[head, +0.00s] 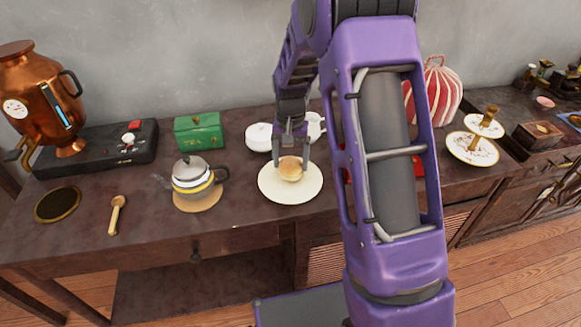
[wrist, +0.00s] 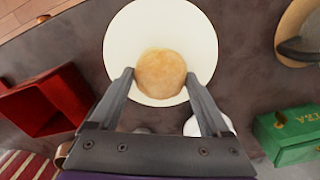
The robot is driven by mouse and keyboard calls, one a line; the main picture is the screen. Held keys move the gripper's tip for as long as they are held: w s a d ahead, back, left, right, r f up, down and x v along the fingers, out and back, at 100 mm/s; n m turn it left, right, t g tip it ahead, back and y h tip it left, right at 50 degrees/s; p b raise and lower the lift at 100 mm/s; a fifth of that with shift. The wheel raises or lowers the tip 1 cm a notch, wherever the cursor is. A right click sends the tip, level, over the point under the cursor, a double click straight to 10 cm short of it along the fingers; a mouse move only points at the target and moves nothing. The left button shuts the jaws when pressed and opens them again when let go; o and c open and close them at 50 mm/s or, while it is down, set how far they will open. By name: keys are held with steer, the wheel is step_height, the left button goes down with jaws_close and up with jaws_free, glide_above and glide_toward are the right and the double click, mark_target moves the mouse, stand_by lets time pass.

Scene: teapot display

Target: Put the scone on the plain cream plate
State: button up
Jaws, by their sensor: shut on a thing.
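The scone (head: 291,169) is a round, golden-brown bun. The plain cream plate (head: 272,191) lies on the dark wooden table, left of my arm in the head view. My gripper (head: 291,160) points down over the plate with its fingers on either side of the scone, shut on it. In the wrist view the scone (wrist: 161,73) shows between the fingertips of my gripper (wrist: 158,78), in front of the cream plate (wrist: 160,25). I cannot tell whether the scone's underside touches the plate.
A teapot (head: 190,175) on a round mat stands left of the plate, with a green tea box (head: 198,132) behind. A red open box (wrist: 40,103) is near my gripper.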

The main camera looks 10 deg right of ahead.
mark_target(291, 161)
steer(key=shift+f, duration=1.05)
steer(key=shift+f, duration=0.2)
steer(key=o, duration=1.2)
steer(key=shift+r, duration=0.1)
step_height(291, 161, up, 12)
steer(key=p, duration=0.1)
steer(key=shift+r+p, duration=0.15)
steer(key=shift+p, duration=0.25)
